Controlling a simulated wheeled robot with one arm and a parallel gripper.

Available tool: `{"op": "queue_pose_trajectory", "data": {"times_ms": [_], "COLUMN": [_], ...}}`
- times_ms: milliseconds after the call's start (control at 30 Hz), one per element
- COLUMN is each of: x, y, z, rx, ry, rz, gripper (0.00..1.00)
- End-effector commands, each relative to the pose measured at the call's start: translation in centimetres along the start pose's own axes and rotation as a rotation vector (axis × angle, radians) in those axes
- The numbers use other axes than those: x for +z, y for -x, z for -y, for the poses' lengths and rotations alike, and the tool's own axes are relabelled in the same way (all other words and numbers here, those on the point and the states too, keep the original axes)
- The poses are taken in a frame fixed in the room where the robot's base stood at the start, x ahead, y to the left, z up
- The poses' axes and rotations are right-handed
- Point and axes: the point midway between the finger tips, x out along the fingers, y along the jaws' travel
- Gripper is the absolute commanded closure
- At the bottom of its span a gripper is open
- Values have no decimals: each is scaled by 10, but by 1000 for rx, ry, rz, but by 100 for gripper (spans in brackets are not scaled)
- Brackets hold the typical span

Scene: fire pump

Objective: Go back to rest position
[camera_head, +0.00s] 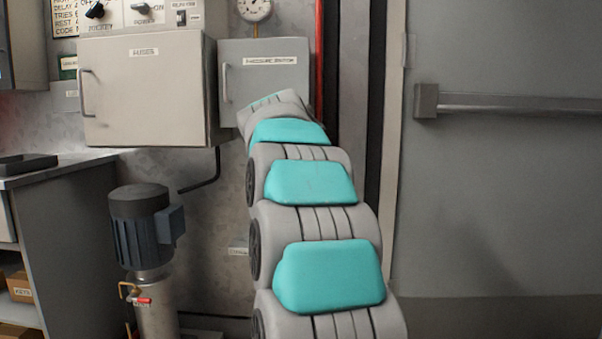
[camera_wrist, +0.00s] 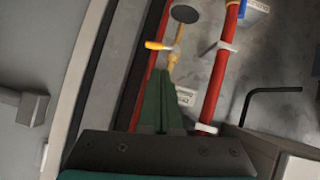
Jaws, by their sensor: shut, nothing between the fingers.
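My gripper (camera_wrist: 160,78) shows in the wrist view as two green fingers lying together, shut and empty. Its tips point toward a yellow-handled fitting (camera_wrist: 160,45) on a brass stem and look close to it; I cannot tell whether they touch. In the head view my grey and teal arm reaches forward and up toward the wall, in front of the pressure cabinet (camera_head: 262,78). The arm hides my gripper in that view.
A red pipe (camera_wrist: 214,95) runs just right of my fingers. The fuses cabinet (camera_head: 150,90) is left of my arm, with a pump motor (camera_head: 140,225) below. A grey door with a push bar (camera_head: 510,104) is at right.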

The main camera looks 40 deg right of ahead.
Motion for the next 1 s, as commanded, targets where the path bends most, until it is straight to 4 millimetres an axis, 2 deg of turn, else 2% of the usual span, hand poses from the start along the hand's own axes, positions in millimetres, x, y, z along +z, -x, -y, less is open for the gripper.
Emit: {"op": "queue_pose_trajectory", "data": {"times_ms": [367, 467, 533, 667, 800, 867, 1000], "x": [1, 11, 26, 78, 147, 179, 254], "y": [1, 9, 21, 54, 97, 118, 167], "z": [2, 16, 33, 75, 111, 121, 134], "rx": [-4, -30, -66, -158, -254, -291, -369], "ry": [4, 27, 59, 150, 258, 305, 415], "rz": [4, 32, 71, 183, 319, 378, 513], "gripper": [100, 100, 100, 100, 100, 100, 100]}}
